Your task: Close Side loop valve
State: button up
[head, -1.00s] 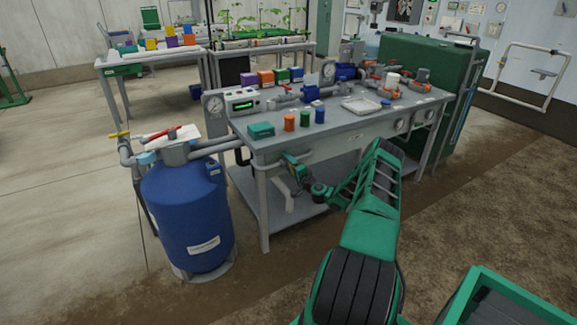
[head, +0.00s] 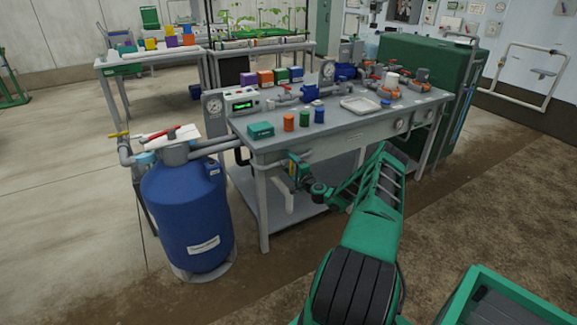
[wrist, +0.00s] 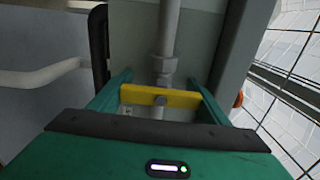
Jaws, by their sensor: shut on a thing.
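In the wrist view a yellow valve handle (wrist: 184,98) lies crosswise over an upright grey pipe (wrist: 168,35), with a round bolt at its middle. My gripper (wrist: 160,78) is shut on this handle, one green finger at each end of it. In the head view my gripper (head: 298,168) is low at the front side of the grey bench, below its top. The handle is too small or hidden to make out there. I cannot read any label on the valve.
The grey bench (head: 345,134) carries pots, gauges and pipework above my gripper. A blue tank (head: 185,215) stands to the left, with yellow and red handles on top. In the wrist view a pale pipe (wrist: 40,76) runs at left and a grey post (wrist: 238,50) stands close at right.

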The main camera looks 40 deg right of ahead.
jog(key=shift+s+d+f, duration=0.15)
jog(key=shift+f, duration=0.1)
jog(key=o, duration=1.1)
jog(key=shift+c, duration=0.2)
jog(key=shift+r, duration=0.1)
jog(key=v, duration=1)
jog(key=shift+s, duration=0.25)
